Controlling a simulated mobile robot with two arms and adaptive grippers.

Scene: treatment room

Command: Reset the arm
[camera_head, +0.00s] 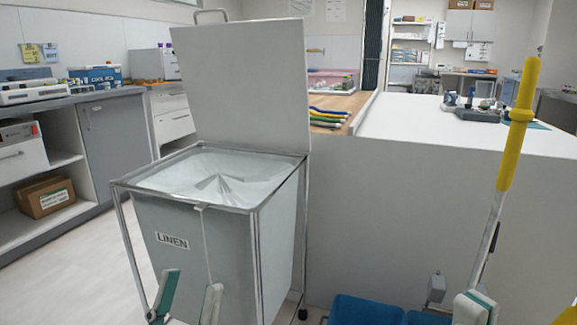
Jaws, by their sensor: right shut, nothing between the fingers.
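My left gripper (193,279) shows at the bottom left, in front of the linen bin (240,245). Its two green and white fingers stand apart with nothing seen between them. My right gripper (476,303) shows at the bottom right, its fingers together and empty. It overlaps the lower end of a yellow-handled pole (525,110) in the picture; I cannot tell whether they touch. Most of both arms is out of view.
The linen bin's lid (245,85) is raised, and a clear liner shows inside. A blue bucket (365,311) stands low at centre. A white-topped counter (410,120) lies behind it. Grey cabinets (115,135) line the left; open floor shows there.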

